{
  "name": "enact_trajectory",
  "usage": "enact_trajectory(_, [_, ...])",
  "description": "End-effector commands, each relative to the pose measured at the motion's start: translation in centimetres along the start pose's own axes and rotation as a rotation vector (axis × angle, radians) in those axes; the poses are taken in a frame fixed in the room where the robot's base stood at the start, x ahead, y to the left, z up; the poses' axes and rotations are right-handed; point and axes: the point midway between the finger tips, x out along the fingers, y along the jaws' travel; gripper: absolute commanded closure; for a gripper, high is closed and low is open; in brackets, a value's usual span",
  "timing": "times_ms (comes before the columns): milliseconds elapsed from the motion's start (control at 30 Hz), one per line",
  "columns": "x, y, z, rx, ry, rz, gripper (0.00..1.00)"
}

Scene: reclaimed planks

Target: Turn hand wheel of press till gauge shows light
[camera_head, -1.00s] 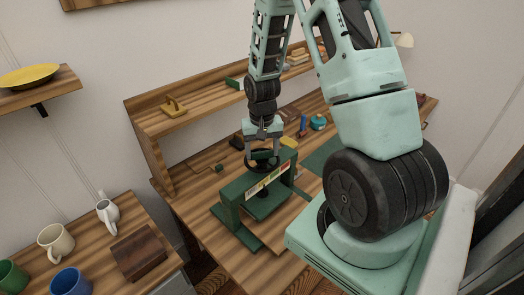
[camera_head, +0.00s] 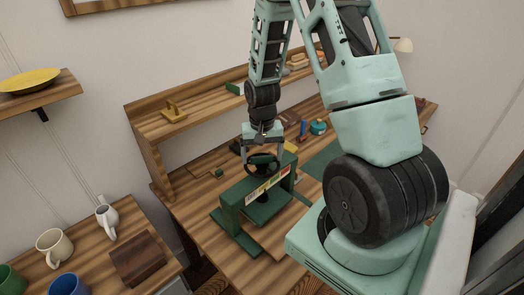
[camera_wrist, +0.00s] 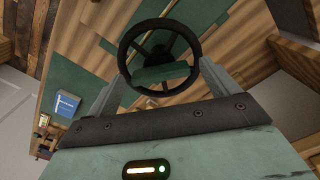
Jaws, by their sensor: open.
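The green press (camera_head: 231,214) stands on the wooden bench in the head view. Its black hand wheel (camera_head: 249,170) sits on top. The wheel also shows in the wrist view (camera_wrist: 124,50), with dark spokes and a green bar (camera_wrist: 160,73) across its near part. My gripper (camera_head: 263,153) points down over the wheel and is open. Its fingers are on either side of the wheel's near part; I cannot tell whether they touch the rim. The gauge (camera_head: 268,181) is a coloured strip on the press's front beam, with pale, yellow and red parts. Its reading is too small to make out.
A wooden shelf (camera_head: 205,103) runs behind the bench, with a small wooden tool on it. A teal round object (camera_head: 318,127) and small items lie behind the press. Mugs and a dark wooden block (camera_head: 138,257) stand on a side table at left.

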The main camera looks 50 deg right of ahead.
Motion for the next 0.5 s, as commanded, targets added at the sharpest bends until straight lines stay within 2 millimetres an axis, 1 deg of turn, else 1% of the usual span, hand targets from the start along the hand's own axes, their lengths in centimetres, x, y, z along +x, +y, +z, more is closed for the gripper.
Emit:
enact_trajectory(133, [-0.7, 0.0, -0.1, 0.0, 0.002, -0.001, 0.13])
enact_trajectory(233, [-1.9, 0.0, -0.1, 0.001, 0.005, -0.001, 0.13])
enact_trajectory(367, [-4.3, -0.1, -0.2, 0.0, 0.007, -0.002, 0.13])
enact_trajectory(500, [-7.2, -0.1, -0.2, -0.001, 0.008, -0.002, 0.13])
